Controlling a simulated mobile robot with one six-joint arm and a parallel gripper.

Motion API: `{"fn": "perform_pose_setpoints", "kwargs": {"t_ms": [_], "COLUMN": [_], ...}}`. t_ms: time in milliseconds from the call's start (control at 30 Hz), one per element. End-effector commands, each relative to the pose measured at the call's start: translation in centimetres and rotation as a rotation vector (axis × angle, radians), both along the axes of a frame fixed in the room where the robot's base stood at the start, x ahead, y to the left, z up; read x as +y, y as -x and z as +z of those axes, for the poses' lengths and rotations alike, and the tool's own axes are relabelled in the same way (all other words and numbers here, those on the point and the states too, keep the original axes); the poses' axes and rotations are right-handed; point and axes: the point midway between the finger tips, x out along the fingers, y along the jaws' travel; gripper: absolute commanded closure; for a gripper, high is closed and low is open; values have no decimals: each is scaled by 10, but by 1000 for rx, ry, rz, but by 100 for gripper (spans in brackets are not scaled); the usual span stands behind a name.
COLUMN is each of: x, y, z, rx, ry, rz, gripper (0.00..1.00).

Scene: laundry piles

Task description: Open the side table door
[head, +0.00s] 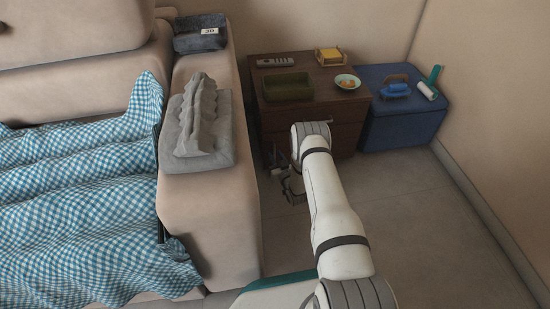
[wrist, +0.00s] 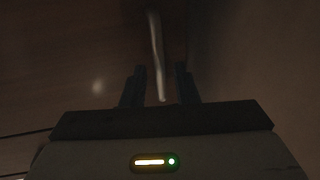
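The side table (head: 348,138) is dark brown wood and stands between the sofa arm and a blue box. My gripper (head: 290,186) is low in front of its left part in the head view, with my arm covering some of the front. In the wrist view my gripper (wrist: 160,72) has its two dark fingers apart. A pale, slim handle bar (wrist: 156,45) runs lengthwise between them, with a gap visible on each side. Behind it is a dark brown wood panel (wrist: 70,60). The wrist view is dim, and I cannot make out the door's edges.
On the table top are a green tray (head: 287,87), a remote (head: 275,62), a bowl (head: 347,82) and a yellow item (head: 330,55). The sofa arm (head: 210,210) is close on the left. The blue box (head: 400,128) is at right. The floor (head: 430,220) at right is clear.

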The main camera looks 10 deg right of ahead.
Motion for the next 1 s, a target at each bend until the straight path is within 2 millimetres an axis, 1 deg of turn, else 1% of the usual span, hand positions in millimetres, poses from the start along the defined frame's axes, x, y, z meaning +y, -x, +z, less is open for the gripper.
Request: {"fn": "perform_pose_setpoints", "kwargs": {"t_ms": [33,300,667,700,867,1000], "x": [0,0,-1,10,1,-5], "y": [0,0,0,1,4,18], "z": [0,0,0,0,0,0], "rx": [0,0,0,1,2,4], "ry": [0,0,0,0,2,6], "rz": [0,-1,-1,4,12,44], "gripper": [77,99,100,100,100,100]}}
